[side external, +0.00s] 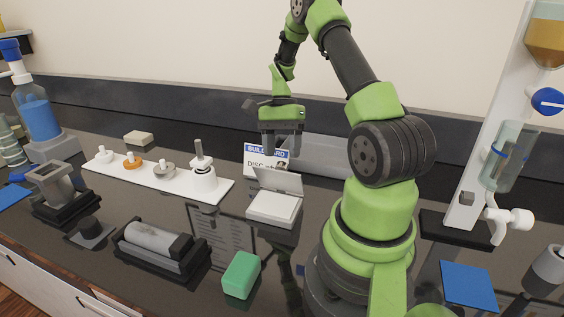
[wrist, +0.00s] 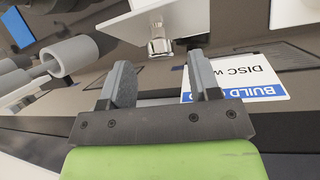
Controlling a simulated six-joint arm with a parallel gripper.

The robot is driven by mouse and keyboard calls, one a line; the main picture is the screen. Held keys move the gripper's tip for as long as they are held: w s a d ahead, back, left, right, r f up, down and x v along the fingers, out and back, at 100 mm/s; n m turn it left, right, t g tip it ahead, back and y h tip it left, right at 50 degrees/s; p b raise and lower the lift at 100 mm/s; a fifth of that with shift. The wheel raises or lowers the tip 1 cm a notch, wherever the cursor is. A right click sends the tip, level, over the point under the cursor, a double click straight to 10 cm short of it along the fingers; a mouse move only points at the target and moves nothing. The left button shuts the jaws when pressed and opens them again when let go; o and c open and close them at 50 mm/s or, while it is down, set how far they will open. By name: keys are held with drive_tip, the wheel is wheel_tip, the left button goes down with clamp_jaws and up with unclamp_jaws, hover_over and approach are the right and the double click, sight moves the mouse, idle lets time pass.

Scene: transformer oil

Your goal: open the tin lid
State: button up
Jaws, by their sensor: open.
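The tin (side external: 272,208) is a small, flat white box on the dark bench, left of my arm's base in the side view. Its lid (side external: 280,180) stands raised and tilted at the back edge. My gripper (side external: 281,150) points down above and behind the lid, near the build card (side external: 254,158). Its two grey fingers (wrist: 166,88) are apart, with nothing held between them. I see no contact between the fingers and the lid. In the wrist view, a white panel with a small metal piece shows beyond the fingers; I cannot tell what it is.
A white tray (side external: 220,191) with several small parts lies to the left. A green block (side external: 240,274) and a grey cylinder in a black holder (side external: 158,247) are in front. A glass vessel on a white stand (side external: 465,195) is to the right.

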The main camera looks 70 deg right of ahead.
sight(282, 162)
drive_tip(key=shift+x, duration=1.75)
drive_tip(key=shift+c, duration=0.3)
clamp_jaws()
drive_tip(key=shift+d+f+y, duration=0.2)
drive_tip(key=shift+d+y, duration=0.9)
drive_tip(key=shift+y, duration=0.5)
drive_tip(key=shift+o, duration=0.3)
unclamp_jaws()
drive_tip(key=v, duration=1)
